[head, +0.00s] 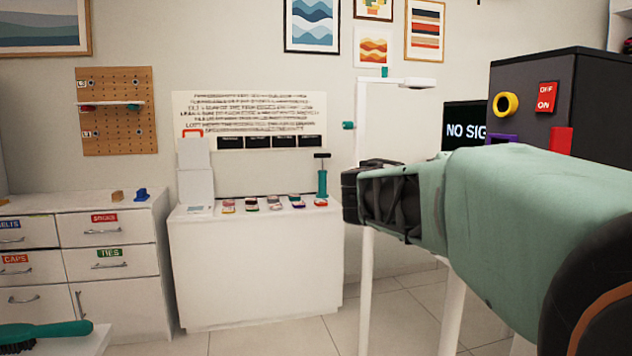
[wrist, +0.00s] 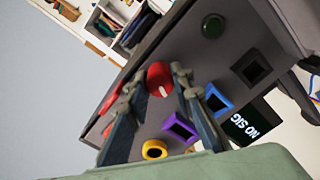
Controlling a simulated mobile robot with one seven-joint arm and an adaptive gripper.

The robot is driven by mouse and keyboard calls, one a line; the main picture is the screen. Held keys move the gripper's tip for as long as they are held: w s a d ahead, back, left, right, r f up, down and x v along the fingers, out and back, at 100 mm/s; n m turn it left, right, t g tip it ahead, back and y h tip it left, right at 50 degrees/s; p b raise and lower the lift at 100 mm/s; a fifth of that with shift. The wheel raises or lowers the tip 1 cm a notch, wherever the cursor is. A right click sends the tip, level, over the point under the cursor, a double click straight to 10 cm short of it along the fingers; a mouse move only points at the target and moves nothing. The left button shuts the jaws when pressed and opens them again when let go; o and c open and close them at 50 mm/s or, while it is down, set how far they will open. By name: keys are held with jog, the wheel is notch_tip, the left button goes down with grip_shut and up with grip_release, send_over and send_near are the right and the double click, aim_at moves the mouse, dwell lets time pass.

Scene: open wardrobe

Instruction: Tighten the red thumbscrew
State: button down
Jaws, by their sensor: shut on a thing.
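The red thumbscrew (wrist: 160,77) is a round red knob with a white mark, on the face of a dark box (wrist: 150,120) in the wrist view. My gripper (wrist: 157,82) is shut on it, with one finger on each side of the knob. In the head view the dark box (head: 520,112) stands at the right, and my green arm covers its lower part. My fingertips and their hold on the thumbscrew cannot be made out there.
The box face also carries a yellow ring (wrist: 154,149), a purple square socket (wrist: 180,128), a blue one (wrist: 217,100) and a green round piece (wrist: 213,26). A red OFF/ON plate (head: 546,97) and a screen (head: 465,128) show in the head view. A white cabinet (head: 255,265) stands further back.

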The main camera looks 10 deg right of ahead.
jog(key=m, duration=1)
jog(key=c, duration=1.6)
grip_release()
jog(key=shift+c, duration=0.4)
